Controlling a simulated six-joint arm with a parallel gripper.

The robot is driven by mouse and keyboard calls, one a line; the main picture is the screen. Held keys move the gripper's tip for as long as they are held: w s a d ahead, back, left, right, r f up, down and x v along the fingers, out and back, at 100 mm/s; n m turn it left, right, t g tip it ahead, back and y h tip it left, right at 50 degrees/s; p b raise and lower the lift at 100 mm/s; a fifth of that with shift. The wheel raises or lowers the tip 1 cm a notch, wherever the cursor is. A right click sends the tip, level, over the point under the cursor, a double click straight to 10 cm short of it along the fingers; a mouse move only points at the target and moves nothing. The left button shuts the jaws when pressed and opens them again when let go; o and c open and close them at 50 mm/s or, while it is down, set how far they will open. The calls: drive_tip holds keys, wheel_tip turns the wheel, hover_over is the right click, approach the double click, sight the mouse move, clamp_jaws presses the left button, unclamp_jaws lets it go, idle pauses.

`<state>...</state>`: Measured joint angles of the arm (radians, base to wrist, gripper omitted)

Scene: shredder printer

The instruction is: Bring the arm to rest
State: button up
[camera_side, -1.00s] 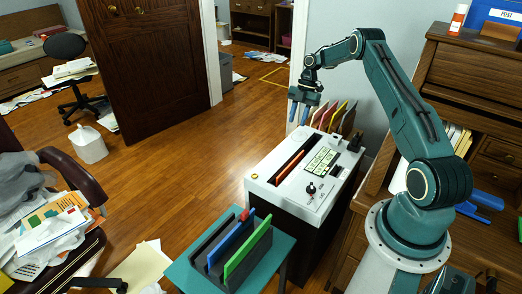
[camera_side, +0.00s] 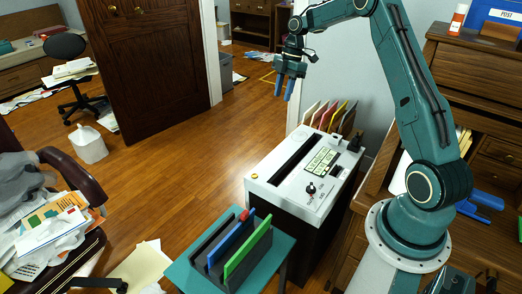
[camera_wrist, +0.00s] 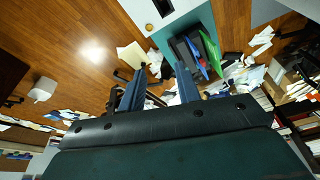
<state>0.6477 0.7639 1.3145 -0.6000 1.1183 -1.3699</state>
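My gripper (camera_side: 284,88) hangs in the air above and to the left of the white-topped machine (camera_side: 268,191), fingers pointing down. Its two blue fingers stand apart with nothing between them; the wrist view also shows them apart (camera_wrist: 158,92). My arm is raised and bent over from its base at the right. The machine's long dark slot shows no sheet standing in it. A dark rack (camera_side: 214,279) on a teal stand holds a blue board (camera_side: 231,240) and a green board (camera_side: 247,255); a small red piece shows by the blue one.
Several coloured folders (camera_side: 330,117) stand at the machine's back edge. A wooden desk (camera_side: 460,85) is on the right. A dark chair heaped with papers (camera_side: 45,235) is at front left, and an open brown door (camera_side: 150,60) behind. The floor between is mostly clear.

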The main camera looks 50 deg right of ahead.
drive_tip(key=s+a+r+m+t+h, duration=0.1)
drive_tip(key=s+a+r+m, duration=0.3)
drive_tip(key=a+r, duration=0.45)
drive_tip(key=s+a+r+m+t+h, duration=0.1)
drive_tip(key=s+a+r+m, duration=0.3)
drive_tip(key=a+r, duration=0.45)
drive_tip(key=s+a+m+t, duration=0.1)
drive_tip(key=s+a+m, duration=0.2)
drive_tip(key=s, duration=0.7)
drive_tip(key=s+a+f+m+t+h, duration=0.1)
drive_tip(key=s+a, duration=0.4)
drive_tip(key=s, duration=0.6)
drive_tip(key=shift+s+f+m+t, duration=0.25)
drive_tip(key=shift+m+t, duration=0.25)
drive_tip(key=shift+m, duration=0.7)
